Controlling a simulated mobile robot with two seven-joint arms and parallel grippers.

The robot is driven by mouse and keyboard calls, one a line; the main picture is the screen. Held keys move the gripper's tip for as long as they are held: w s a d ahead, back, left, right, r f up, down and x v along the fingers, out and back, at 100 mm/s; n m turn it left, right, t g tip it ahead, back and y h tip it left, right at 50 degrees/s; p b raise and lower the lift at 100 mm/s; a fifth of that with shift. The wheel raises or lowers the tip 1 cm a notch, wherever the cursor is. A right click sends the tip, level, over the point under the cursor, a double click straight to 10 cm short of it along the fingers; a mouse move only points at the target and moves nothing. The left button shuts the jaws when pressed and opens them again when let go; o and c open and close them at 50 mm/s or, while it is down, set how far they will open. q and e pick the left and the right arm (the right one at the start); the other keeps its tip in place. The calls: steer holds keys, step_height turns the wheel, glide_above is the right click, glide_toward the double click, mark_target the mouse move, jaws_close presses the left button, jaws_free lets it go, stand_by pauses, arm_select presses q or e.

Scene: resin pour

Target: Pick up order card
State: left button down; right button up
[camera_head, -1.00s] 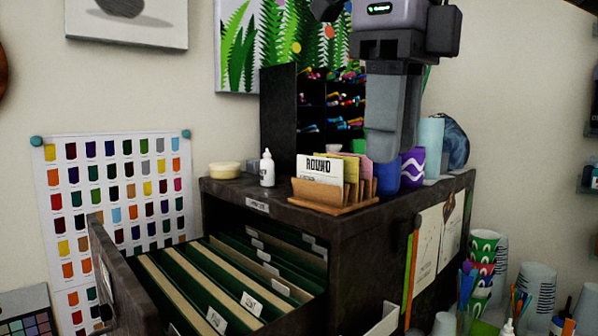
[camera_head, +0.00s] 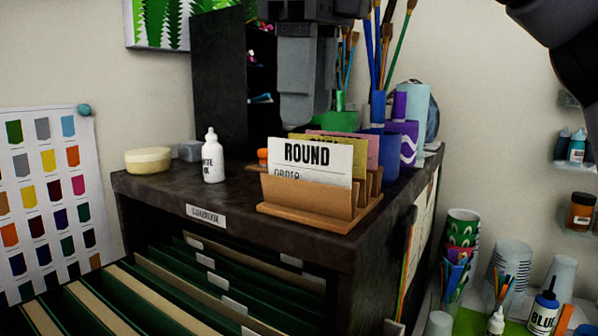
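The order card (camera_head: 311,159) is white with "ROUND" and "ORDER" in black letters. It stands upright in the front slot of a wooden card holder (camera_head: 310,206) on top of the dark cabinet. The holder's front hides its lower part. My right gripper (camera_head: 306,122) points down just above and behind the card, apart from it as far as I can see. Its fingers show edge-on, so the gap between them is hidden. My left gripper is not in view.
Yellow and pink cards (camera_head: 358,152) stand behind the order card. A white glue bottle (camera_head: 212,157) and a round yellow tub (camera_head: 149,160) stand left. Purple cups (camera_head: 402,143) and brushes are close on the right. The cabinet (camera_head: 159,189) has an open file drawer below.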

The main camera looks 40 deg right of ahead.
mark_target(306, 149)
steer(key=shift+w+d+f, duration=0.15)
steer(key=shift+w+f, duration=0.05)
steer(key=shift+f, duration=0.45)
steer(key=shift+w+d+f, duration=0.15)
steer(key=shift+w+f, duration=0.1)
steer(key=shift+f, duration=0.45)
steer(key=shift+w+d+f, duration=0.15)
steer(key=shift+w+f, duration=0.05)
steer(key=shift+f, duration=0.45)
steer(key=shift+w+f, duration=0.15)
steer(key=shift+f, duration=0.7)
jaws_close()
